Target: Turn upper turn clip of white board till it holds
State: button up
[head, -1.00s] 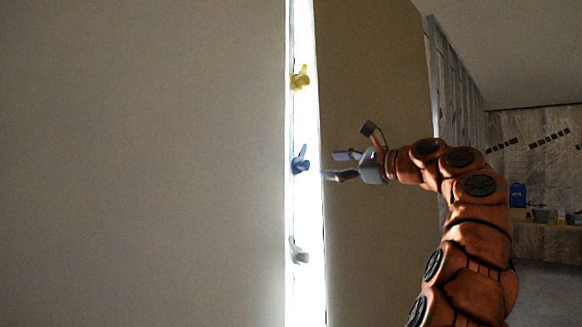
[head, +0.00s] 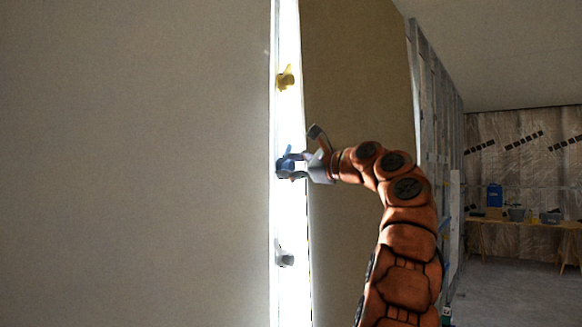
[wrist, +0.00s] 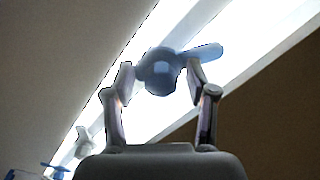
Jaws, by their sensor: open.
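A yellow turn clip (head: 285,78), a blue turn clip (head: 285,164) and a grey-white turn clip (head: 283,255) sit one above another on the bright strip beside the large pale board (head: 140,165). My gripper (head: 292,166) is at the blue clip, the middle of these three. In the wrist view its open fingers (wrist: 160,76) stand on both sides of the blue clip's round hub (wrist: 160,74). The clip's lever (wrist: 203,54) points up and right past the right finger. I cannot tell whether either finger touches the clip.
A brown panel (head: 355,90) stands right of the bright strip, close behind my arm. In the wrist view a whitish clip (wrist: 84,142) and another blue piece (wrist: 55,167) show at lower left. A table (head: 520,225) with items stands far right; floor there is open.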

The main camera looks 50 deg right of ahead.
grip_shut()
dwell(0.5)
